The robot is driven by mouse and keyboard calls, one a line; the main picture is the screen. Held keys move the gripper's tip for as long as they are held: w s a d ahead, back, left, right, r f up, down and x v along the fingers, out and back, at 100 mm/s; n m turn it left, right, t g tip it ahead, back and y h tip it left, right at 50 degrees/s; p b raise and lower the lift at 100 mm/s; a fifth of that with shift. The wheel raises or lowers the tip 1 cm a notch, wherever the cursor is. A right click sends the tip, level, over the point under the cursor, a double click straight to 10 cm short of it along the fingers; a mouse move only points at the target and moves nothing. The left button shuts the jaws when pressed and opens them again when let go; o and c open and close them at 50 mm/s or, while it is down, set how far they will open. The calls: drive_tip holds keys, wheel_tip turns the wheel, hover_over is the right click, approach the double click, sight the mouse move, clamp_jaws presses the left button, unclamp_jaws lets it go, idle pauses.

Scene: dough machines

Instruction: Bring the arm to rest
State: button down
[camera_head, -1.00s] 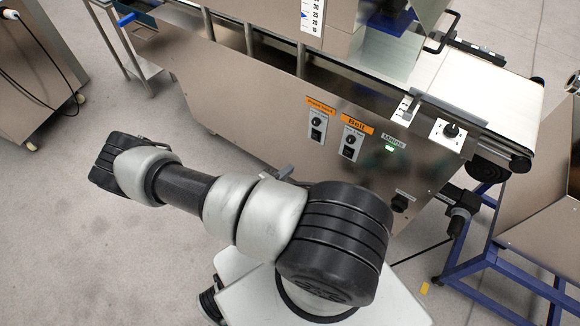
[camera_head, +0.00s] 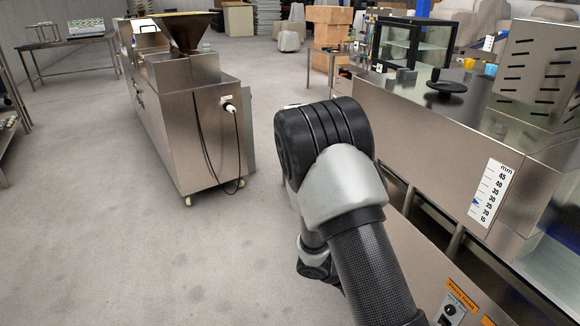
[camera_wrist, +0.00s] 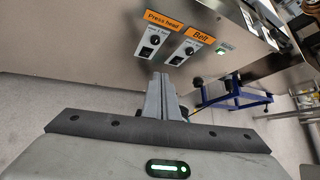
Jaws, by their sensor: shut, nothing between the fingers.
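In the wrist view my gripper (camera_wrist: 161,78) is shut and empty, its two grey fingers side by side. The fingers point at the steel machine front with the orange "Press head" label (camera_wrist: 165,20) and the orange "Belt" label (camera_wrist: 203,34), each above a knob and a switch. I cannot tell how far the fingertips are from the panel. In the head view my arm (camera_head: 345,190) stands bent in front of the camera, with its large black joint uppermost. My gripper does not show in the head view.
The steel machine with the millimetre scale (camera_head: 489,193) stands close on the right of my arm. A steel machine with a hopper (camera_head: 183,32) stands at the left, its cable hanging. Open grey floor (camera_head: 110,230) lies at the left front. A blue frame (camera_wrist: 238,97) shows in the wrist view.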

drive_tip(key=s+a+r+m+t+y, duration=0.2)
drive_tip(key=s+a+r+m+y, duration=0.25)
drive_tip(key=r+m, duration=0.45)
drive_tip(key=s+a+r+m+t+y, duration=0.25)
drive_tip(key=s+r+m, duration=0.3)
drive_tip(key=r, duration=0.65)
drive_tip(key=s+a+r+m+t+y, duration=0.2)
drive_tip(key=s+a+r+m+y, duration=0.2)
drive_tip(key=r+m, duration=0.5)
wheel_tip(320, 180, up, 20)
drive_tip(key=p, duration=1.9)
drive_tip(key=shift+a+r+n+g+p, duration=0.15)
drive_tip(key=shift+r+n+g+p, duration=0.05)
drive_tip(key=shift+n+g+p, duration=0.15)
